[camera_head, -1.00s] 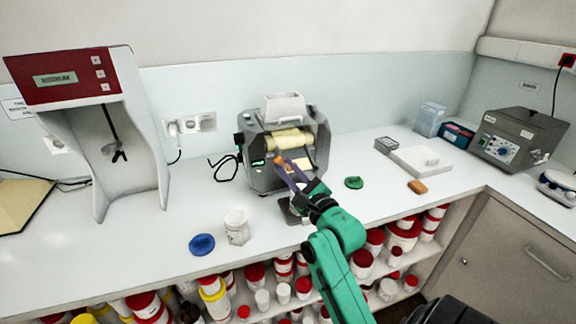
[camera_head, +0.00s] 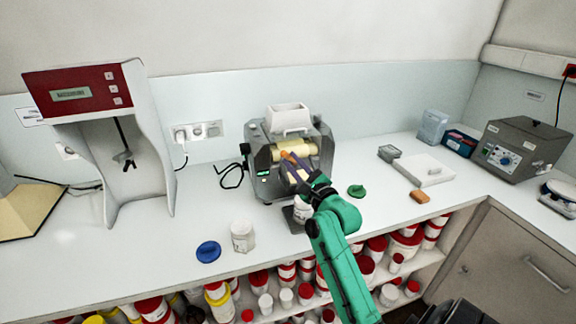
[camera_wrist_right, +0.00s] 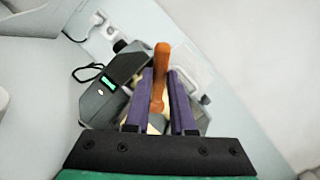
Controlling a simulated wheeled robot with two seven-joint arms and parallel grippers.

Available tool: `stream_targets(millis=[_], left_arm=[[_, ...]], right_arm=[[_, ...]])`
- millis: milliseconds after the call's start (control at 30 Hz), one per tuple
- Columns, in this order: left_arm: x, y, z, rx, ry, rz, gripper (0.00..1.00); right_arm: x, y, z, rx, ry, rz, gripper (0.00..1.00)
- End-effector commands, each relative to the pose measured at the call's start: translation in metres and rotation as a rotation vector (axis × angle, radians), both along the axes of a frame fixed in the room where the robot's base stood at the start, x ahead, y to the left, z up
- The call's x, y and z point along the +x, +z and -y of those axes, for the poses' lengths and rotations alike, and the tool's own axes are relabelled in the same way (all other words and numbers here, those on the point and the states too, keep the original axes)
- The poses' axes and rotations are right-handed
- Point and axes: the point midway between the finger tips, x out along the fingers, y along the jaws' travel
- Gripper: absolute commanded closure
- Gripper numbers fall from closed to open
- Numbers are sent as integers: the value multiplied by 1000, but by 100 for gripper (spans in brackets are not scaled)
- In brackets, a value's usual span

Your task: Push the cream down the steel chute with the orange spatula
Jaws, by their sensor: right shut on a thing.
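The grey mill (camera_head: 264,172) stands at the back of the bench with pale cream-coloured rollers (camera_head: 296,150). My right gripper (camera_head: 293,168) has purple fingers and is shut on the orange spatula (camera_head: 287,157), in front of the rollers. In the right wrist view the spatula (camera_wrist_right: 160,72) sticks out between the fingers, toward the mill (camera_wrist_right: 97,105). My fingers and arm cover most of the steel chute, so I cannot tell whether the spatula touches it. Cream on the chute cannot be made out clearly. A white jar (camera_head: 302,209) stands below the mill's front, partly behind my gripper. My left gripper is out of view.
A white tub (camera_head: 242,236) and a blue lid (camera_head: 208,252) lie left of my arm. A green lid (camera_head: 356,191) and an orange-brown block (camera_head: 420,196) lie to the right. A red-topped machine (camera_head: 90,92) stands at the left. The bench's front left is mostly clear.

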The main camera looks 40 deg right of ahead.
Motion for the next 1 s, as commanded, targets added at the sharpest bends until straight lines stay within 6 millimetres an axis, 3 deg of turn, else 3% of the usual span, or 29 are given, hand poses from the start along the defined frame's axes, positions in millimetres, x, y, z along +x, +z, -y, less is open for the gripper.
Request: stream_targets(millis=[267, 1000], left_arm=[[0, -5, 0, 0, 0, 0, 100], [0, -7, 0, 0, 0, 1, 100]], right_arm=[[-8, 0, 22, -1, 0, 0, 100], [-57, -27, 4, 0, -1, -2, 100]])
